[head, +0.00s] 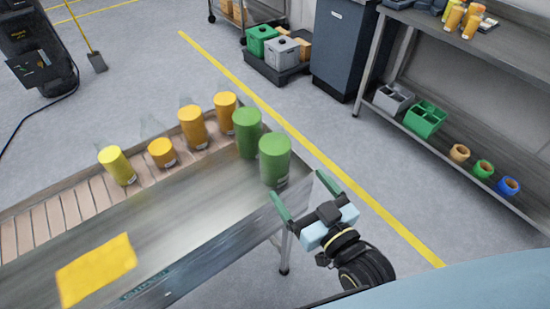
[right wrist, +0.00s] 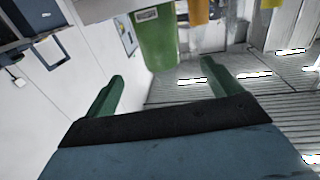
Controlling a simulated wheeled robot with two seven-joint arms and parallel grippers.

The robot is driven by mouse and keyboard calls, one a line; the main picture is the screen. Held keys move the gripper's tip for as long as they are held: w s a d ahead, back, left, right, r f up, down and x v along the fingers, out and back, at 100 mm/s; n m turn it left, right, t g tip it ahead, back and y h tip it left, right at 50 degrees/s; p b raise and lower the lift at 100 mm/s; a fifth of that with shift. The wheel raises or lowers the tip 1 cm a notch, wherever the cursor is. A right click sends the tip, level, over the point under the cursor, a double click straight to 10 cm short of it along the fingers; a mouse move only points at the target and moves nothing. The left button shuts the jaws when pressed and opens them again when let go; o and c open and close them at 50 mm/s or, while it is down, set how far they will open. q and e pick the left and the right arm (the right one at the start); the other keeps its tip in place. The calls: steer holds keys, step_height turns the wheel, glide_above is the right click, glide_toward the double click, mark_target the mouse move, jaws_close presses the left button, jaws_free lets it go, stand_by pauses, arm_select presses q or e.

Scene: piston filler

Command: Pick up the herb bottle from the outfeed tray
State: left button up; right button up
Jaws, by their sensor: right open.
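Two green bottles, which look like the herb ones, stand upright at the far right end of the metal outfeed tray (head: 190,208). The nearer green bottle (head: 275,160) is at the tray's corner; the other green bottle (head: 247,133) stands just behind it to the left. My right gripper (head: 302,189) is open and empty, just right of the nearer bottle, its green fingers pointing toward it. In the right wrist view a green bottle (right wrist: 158,40) lies ahead, between and beyond the open fingertips (right wrist: 162,70). My left gripper is not in view.
Orange bottles (head: 193,128) and a yellow one (head: 117,166) stand along the tray's back side by the rollers (head: 70,212). A yellow sheet (head: 96,269) lies at the front left. The tray's middle is bare. A shelf (head: 450,150) stands right, beyond open floor.

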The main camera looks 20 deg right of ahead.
mark_target(271, 144)
steer(key=x, duration=0.9)
steer(key=r+x, duration=0.1)
steer(key=x, duration=0.3)
steer(key=shift+w+d+b, duration=0.1)
steer(key=shift+w+b, duration=0.1)
steer(key=shift+b, duration=0.15)
steer(key=c, duration=1.3)
steer(key=shift+r, duration=0.1)
steer(key=shift+c, duration=1)
